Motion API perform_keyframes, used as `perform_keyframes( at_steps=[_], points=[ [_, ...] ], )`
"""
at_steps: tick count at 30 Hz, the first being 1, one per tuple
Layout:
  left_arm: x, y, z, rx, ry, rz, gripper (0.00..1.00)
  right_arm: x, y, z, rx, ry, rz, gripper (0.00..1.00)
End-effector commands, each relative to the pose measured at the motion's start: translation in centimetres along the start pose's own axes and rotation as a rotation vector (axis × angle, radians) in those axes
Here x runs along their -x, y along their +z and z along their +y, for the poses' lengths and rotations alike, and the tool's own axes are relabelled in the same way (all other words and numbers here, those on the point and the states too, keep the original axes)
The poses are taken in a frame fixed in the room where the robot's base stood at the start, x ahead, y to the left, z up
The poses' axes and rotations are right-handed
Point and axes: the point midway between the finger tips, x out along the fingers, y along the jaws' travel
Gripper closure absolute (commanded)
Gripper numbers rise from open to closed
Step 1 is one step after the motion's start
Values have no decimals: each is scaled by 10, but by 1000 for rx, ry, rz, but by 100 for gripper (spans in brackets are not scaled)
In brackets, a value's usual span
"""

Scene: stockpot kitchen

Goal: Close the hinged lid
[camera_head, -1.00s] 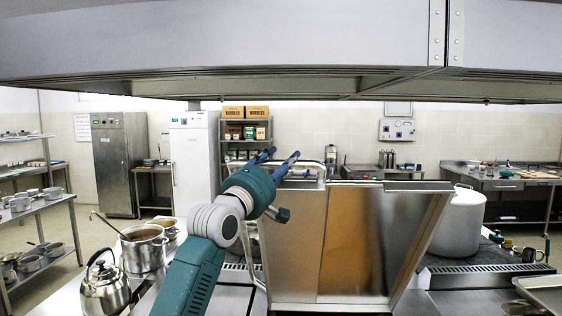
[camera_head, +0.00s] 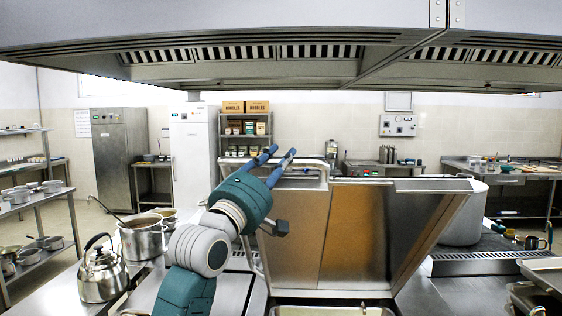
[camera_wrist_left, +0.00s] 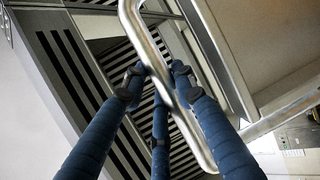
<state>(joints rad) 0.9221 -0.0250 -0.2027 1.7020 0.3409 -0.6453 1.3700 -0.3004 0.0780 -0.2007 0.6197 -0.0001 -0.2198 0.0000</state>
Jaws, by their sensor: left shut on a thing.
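The hinged lid (camera_head: 352,225) is a large stainless steel panel with brownish reflections. It stands raised, well open, over the cooking unit in the middle of the head view. A bent metal bar handle (camera_head: 316,163) runs along its top left edge. My left gripper (camera_head: 281,153) is at this handle. In the left wrist view, its blue fingers (camera_wrist_left: 160,85) are shut around the shiny handle bar (camera_wrist_left: 150,50), two at the sides and one behind. The pan's pale rim (camera_head: 330,308) shows below the lid at the bottom edge. My right gripper is not in view.
A kettle (camera_head: 101,277) and a stockpot with a ladle (camera_head: 142,240) stand left of my arm. A large pot (camera_head: 464,218) stands right of the lid. A steel hood (camera_head: 250,60) hangs low above. Trays (camera_head: 543,270) lie at the far right.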

Motion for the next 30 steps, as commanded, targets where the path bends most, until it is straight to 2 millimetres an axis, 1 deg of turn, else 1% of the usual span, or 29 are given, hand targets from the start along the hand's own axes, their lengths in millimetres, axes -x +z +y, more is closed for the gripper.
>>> perform_keyframes(
  at_steps=[1,3,7,8,9,11,12,18,21,24,27,30],
  points=[
    [26,11,-24,-6,16,-1,100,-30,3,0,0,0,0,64],
    [51,22,-32,-21,49,-1,100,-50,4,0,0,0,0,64],
    [99,41,-48,-48,110,-1,100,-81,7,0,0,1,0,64],
    [110,46,-50,-46,112,-1,100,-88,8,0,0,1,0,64],
    [124,52,-56,-45,110,-1,100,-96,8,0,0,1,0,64],
    [146,60,-66,-44,109,0,100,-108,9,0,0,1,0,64],
    [160,66,-73,-43,107,-1,100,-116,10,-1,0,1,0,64],
    [223,92,-108,-43,102,-1,100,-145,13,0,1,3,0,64],
    [249,103,-125,-44,101,-1,100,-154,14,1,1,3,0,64],
    [270,112,-140,-46,100,-2,100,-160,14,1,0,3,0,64],
    [288,119,-153,-47,101,-2,100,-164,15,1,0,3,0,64],
    [300,125,-163,-47,101,-2,100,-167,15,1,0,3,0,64]
  ],
)
